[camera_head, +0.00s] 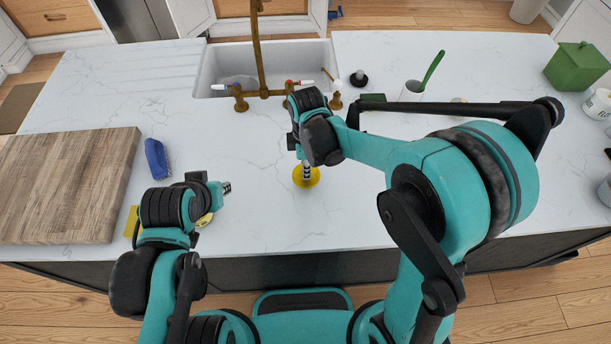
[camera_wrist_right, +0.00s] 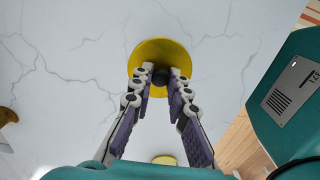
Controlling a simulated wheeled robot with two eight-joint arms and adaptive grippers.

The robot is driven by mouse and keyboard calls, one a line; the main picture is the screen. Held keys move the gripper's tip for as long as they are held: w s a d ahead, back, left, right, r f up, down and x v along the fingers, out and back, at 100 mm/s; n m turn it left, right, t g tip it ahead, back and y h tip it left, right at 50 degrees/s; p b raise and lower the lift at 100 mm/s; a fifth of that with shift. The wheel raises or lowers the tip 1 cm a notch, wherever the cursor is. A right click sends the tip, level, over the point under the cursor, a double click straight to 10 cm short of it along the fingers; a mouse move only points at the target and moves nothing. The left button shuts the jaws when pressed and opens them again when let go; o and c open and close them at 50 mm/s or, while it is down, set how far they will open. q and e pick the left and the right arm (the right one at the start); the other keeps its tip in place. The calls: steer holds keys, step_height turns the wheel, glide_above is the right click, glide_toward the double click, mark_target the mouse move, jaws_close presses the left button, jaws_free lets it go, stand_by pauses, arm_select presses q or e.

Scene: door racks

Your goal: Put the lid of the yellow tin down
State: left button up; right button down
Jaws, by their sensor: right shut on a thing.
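The yellow lid (camera_head: 311,181) is a round disc with a dark knob, seen below my right gripper (camera_head: 306,178). In the right wrist view the fingertips (camera_wrist_right: 160,80) close on the knob in the middle of the lid (camera_wrist_right: 160,48). I cannot tell whether the lid touches the counter. A yellow round thing (camera_head: 205,219), likely the tin, shows beside my left gripper (camera_head: 226,187), mostly hidden by the left arm. My left gripper is over the counter; its fingers are too small to read.
The white marble counter (camera_head: 265,215) is clear around the lid. A wooden board (camera_head: 65,185) and a blue brush (camera_head: 156,158) lie at left. A sink (camera_head: 285,62) with a brass tap is behind.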

steer(key=shift+w+a+f, duration=0.2)
steer(key=shift+f, duration=0.3)
steer(key=shift+f+b, duration=0.55)
steer(key=shift+f, duration=1.1)
steer(key=shift+f+b, duration=0.45)
steer(key=c, duration=1.5)
jaws_free()
steer(key=shift+o, duration=0.2)
